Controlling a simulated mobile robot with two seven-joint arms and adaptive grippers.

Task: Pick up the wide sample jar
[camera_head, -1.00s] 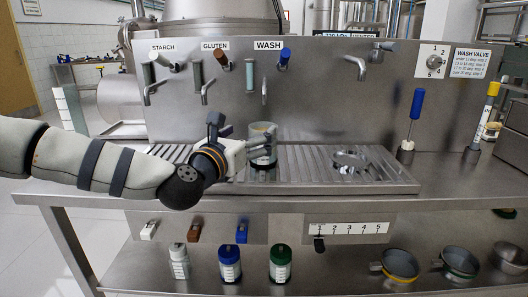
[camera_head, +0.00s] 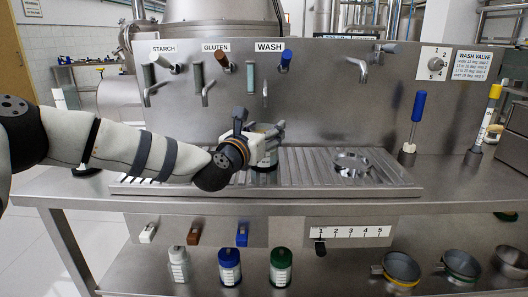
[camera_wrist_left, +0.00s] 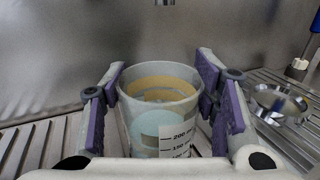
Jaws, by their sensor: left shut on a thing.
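The wide sample jar (camera_head: 268,160) is a pale, see-through open jar with a white graduated label. It is upright over the ribbed drainboard (camera_head: 310,163), below the wash tap. My left gripper (camera_head: 264,134) is shut on it. In the left wrist view the purple finger pads stand on both sides of the jar (camera_wrist_left: 158,112), and a tan band shows inside its rim. The jar's base is hidden there, so I cannot tell whether it touches the ribs. My right gripper is not in view.
A metal ring (camera_head: 352,163) sits on the drainboard to the right. The steel back panel (camera_head: 330,110) with taps rises close behind the jar. A blue-handled tool (camera_head: 417,108) and a yellow-topped tool (camera_head: 488,115) stand farther right. Capped bottles (camera_head: 229,266) stand on the lower shelf.

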